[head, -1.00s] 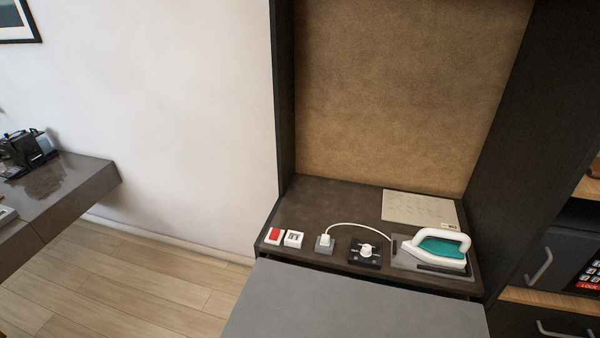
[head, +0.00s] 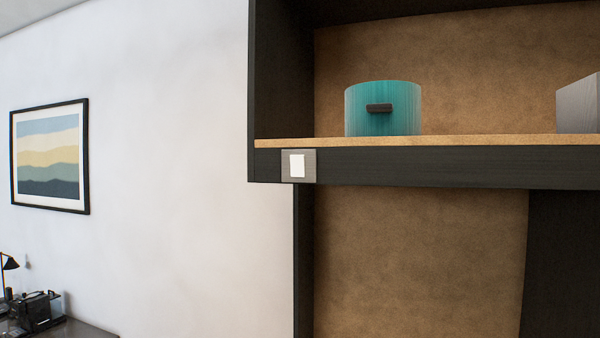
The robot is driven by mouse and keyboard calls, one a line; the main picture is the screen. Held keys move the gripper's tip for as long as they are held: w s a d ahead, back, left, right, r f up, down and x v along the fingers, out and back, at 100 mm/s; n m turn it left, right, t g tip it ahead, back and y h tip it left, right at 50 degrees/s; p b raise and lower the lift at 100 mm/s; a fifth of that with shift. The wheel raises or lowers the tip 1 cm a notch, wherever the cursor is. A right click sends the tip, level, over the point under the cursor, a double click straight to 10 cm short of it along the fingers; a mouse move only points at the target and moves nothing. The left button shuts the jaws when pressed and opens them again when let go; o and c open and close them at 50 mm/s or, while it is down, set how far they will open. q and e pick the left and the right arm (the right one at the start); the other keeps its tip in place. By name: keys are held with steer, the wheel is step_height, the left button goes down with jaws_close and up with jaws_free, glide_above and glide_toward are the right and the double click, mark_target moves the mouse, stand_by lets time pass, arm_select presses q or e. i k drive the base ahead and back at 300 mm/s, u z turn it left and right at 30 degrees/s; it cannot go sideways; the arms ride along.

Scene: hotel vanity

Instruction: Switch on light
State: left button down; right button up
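A light switch (head: 297,165) with a white rocker on a grey plate is set in the dark front edge of the upper shelf, near its left end. I cannot tell from its look whether it is on or off. Neither of my grippers shows in the head view, and nothing touches the switch.
A teal round box (head: 383,108) with a dark handle stands on the shelf (head: 480,141) above the switch. A grey box (head: 580,104) is at the shelf's right. A framed picture (head: 49,155) hangs on the left wall. A desk with a dark machine (head: 36,310) is at lower left.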

mark_target(298, 161)
steer(key=k, duration=1.3)
steer(key=z, duration=0.85)
steer(key=i, duration=1.55)
steer(key=u, duration=0.45)
